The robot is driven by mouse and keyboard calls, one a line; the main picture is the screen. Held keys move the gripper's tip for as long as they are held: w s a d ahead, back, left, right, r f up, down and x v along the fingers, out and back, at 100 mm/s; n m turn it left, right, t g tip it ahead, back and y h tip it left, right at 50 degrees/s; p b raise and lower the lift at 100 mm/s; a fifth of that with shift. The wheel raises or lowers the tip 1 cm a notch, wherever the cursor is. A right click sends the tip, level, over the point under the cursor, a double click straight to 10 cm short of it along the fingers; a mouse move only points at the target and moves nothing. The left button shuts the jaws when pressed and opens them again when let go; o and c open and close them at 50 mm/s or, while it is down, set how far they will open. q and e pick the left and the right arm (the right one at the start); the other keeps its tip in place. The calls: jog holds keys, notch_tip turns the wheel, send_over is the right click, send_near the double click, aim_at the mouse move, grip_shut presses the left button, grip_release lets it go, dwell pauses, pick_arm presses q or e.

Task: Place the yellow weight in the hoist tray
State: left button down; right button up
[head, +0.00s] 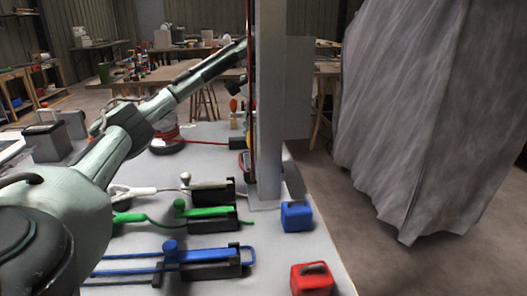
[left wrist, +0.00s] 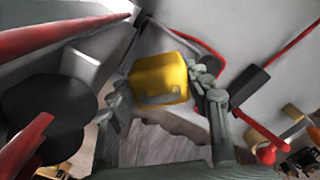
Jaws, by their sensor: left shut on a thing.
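In the left wrist view my left gripper (left wrist: 163,92) is shut on the yellow weight (left wrist: 160,78), a rounded block between its two fingers. In the head view my left arm reaches in from the left towards the tall grey post (head: 270,110). The post hides the gripper and most or all of the weight there. I cannot make out the hoist tray with certainty in either view. Dark round discs (left wrist: 45,105) beside red bars show at the left of the left wrist view. My right gripper is not in view.
A blue weight (head: 297,217) and a red weight (head: 311,280) stand near the table's right edge. Lever units with white, green (head: 208,211) and blue (head: 205,256) handles lie left of them. A grey draped cover (head: 425,110) stands right of the table, across the floor.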

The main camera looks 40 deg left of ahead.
pick_arm(q)
jog(key=shift+w+d+f, duration=0.15)
jog(key=shift+w+f, duration=0.2)
jog(key=shift+f, duration=1.95)
jog(key=c, duration=0.7)
grip_release()
notch_tip(320, 180, up, 12)
jog(key=shift+r, duration=0.15)
